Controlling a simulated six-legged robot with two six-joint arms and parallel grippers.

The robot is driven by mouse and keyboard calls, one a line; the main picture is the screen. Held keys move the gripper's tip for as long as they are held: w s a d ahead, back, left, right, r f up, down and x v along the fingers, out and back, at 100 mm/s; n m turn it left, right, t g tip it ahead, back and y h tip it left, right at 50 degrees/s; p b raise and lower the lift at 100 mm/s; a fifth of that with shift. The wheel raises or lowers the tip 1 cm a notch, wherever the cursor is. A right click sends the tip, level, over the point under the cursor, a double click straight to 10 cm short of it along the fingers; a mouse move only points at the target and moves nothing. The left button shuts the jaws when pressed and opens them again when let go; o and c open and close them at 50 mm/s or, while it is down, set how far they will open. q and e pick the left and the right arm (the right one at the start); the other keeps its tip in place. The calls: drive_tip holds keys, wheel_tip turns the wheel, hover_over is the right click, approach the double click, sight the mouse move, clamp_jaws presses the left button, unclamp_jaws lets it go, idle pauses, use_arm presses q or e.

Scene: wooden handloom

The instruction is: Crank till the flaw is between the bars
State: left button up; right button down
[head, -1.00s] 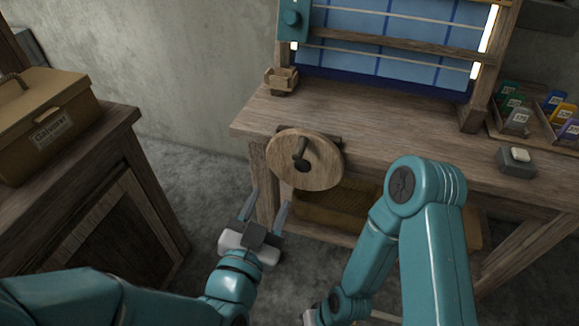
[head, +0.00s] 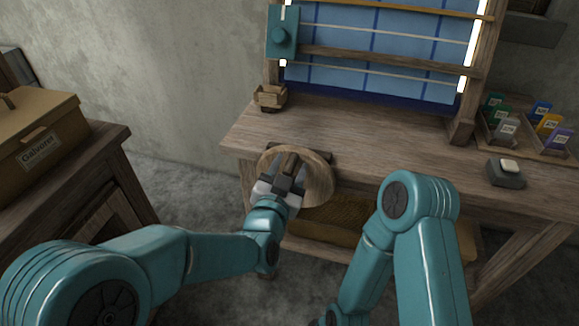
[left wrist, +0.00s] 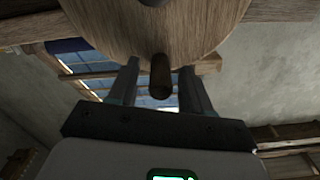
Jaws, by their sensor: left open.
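The round wooden crank wheel (head: 318,176) is on the front of the loom table. Its peg handle (left wrist: 160,74) points toward the camera in the left wrist view. My left gripper (head: 288,168) is in front of the wheel, and in the left wrist view its open fingers (left wrist: 157,84) stand on either side of the peg with gaps. The blue cloth (head: 345,38) with darker grid lines hangs in the loom frame, crossed by thin pale bars (head: 390,75). I cannot make out a flaw in it. My right gripper is not visible.
A teal knob block (head: 283,32) is on the frame's left post. A small wooden box (head: 270,96), a grey block with a pale button (head: 507,173) and a tray of coloured cards (head: 528,130) are on the table. A cabinet with a tan case (head: 45,130) stands left.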

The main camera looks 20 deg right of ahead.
use_arm(q)
drive_tip(key=shift+w+d, duration=0.15)
drive_tip(key=shift+c, duration=0.3)
clamp_jaws()
